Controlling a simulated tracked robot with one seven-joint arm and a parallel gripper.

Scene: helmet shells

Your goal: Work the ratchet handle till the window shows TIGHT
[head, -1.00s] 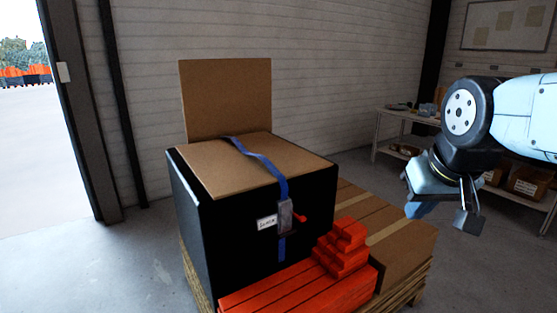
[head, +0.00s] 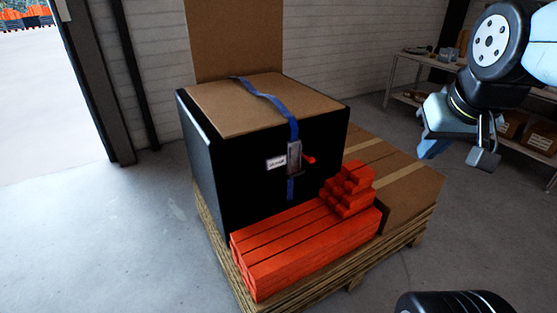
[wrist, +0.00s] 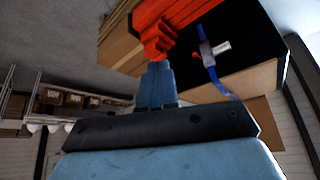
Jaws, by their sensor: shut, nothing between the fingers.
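The ratchet (head: 294,157) sits on the front face of the black box (head: 245,165), on a blue strap (head: 268,100) that runs over the cardboard lid. Its red handle (head: 309,159) sticks out to the right. A small white window label (head: 276,163) is left of the ratchet; its text is too small to read. My gripper (head: 458,160) is shut and empty, in the air to the right of the box and well apart from the handle. In the wrist view my gripper (wrist: 157,75) points toward the red blocks, and the ratchet (wrist: 207,54) shows upside down beyond them.
Long red blocks (head: 305,250) lie in front of the box, with a stepped red stack (head: 350,190) right of the ratchet. A taped carton (head: 410,195) shares the wooden pallet (head: 245,285). A shelf (head: 425,62) stands behind. Floor at the left is clear.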

